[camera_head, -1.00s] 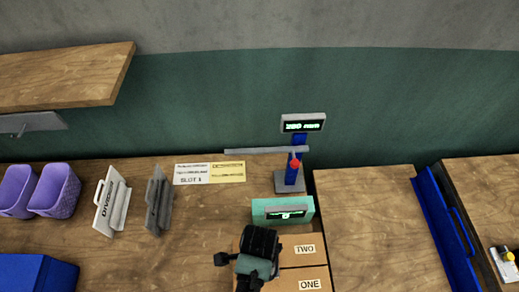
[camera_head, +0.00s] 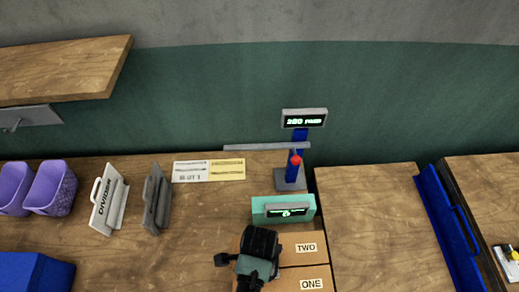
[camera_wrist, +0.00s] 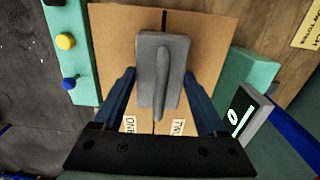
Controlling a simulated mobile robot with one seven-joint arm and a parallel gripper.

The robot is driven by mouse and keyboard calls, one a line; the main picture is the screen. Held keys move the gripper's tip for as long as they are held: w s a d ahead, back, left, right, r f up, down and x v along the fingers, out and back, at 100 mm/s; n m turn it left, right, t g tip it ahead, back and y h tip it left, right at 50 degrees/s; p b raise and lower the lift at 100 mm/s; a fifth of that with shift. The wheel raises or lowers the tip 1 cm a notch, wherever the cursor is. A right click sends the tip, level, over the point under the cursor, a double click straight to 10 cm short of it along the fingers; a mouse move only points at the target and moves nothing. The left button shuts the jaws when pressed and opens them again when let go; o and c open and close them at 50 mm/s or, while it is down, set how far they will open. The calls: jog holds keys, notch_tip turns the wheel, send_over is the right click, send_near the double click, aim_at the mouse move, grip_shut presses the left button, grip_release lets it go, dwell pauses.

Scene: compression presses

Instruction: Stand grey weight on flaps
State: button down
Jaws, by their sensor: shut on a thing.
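The grey weight (camera_wrist: 150,80), a block with a raised handle, is between the fingers of my gripper (camera_wrist: 160,76) in the wrist view. My gripper is shut on it. Below it are the brown cardboard flaps labelled ONE (camera_wrist: 115,35) and TWO (camera_wrist: 212,40), with a seam between them. I cannot tell whether the weight touches the flaps. In the head view my gripper (camera_head: 260,268) is over the left part of flap ONE (camera_head: 308,271) and flap TWO (camera_head: 310,238); the weight is hidden there.
A teal unit with a display (camera_head: 265,203) stands behind the flaps. Behind it is a blue post (camera_head: 292,173) with a grey crossbar and a readout (camera_head: 304,119). Two handled plates (camera_head: 109,203), purple baskets (camera_head: 52,190) and a blue bin (camera_head: 35,272) are left. Table right of the flaps is clear.

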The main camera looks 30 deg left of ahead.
jog(key=shift+w+f+b, duration=0.1)
jog(key=shift+f+b, duration=0.2)
jog(key=shift+f, duration=0.15)
dwell(0.4)
jog(key=shift+c, duration=1.3)
grip_release()
jog(key=shift+o, duration=1.3)
jog(key=shift+s+f, duration=0.15)
jog(key=shift+s, duration=0.05)
notch_tip(320, 180, up, 13)
jog(key=shift+r+b, duration=0.15)
jog(key=shift+b, duration=0.45)
jog(key=shift+w, duration=0.15)
